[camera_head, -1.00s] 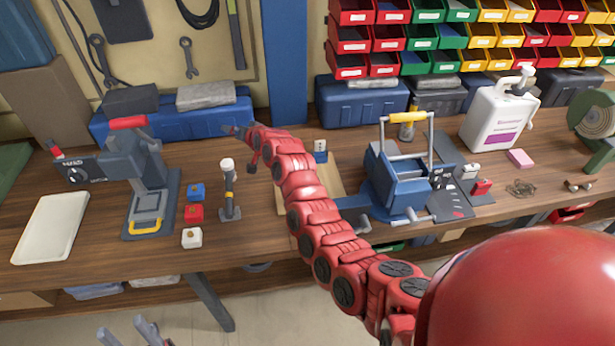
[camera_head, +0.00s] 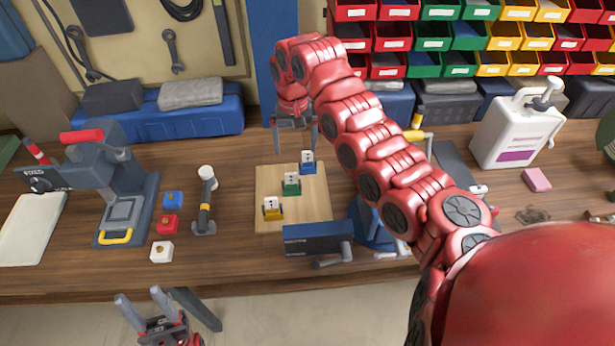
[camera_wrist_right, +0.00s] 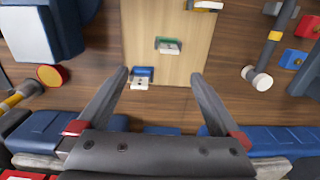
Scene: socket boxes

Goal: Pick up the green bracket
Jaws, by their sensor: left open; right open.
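The green bracket (camera_head: 291,184) is a small piece with a white plate, in the middle of a light wooden board (camera_head: 314,208); it also shows in the right wrist view (camera_wrist_right: 168,45). A blue bracket (camera_head: 307,163) is behind it and a yellow bracket (camera_head: 272,209) in front, on the same board. My right gripper (camera_head: 294,143) points down near the board's back edge, above it, open and empty. In the right wrist view its fingers (camera_wrist_right: 160,74) are apart, with the blue bracket near the left fingertip and the green one beyond. My left gripper (camera_head: 140,299) is open below the table's front edge.
Left of the board stand a hammer-like tool (camera_head: 205,200) and blue, red and white blocks (camera_head: 168,224). A grey press (camera_head: 120,195) is farther left. Blue toolboxes (camera_head: 185,122) line the back.

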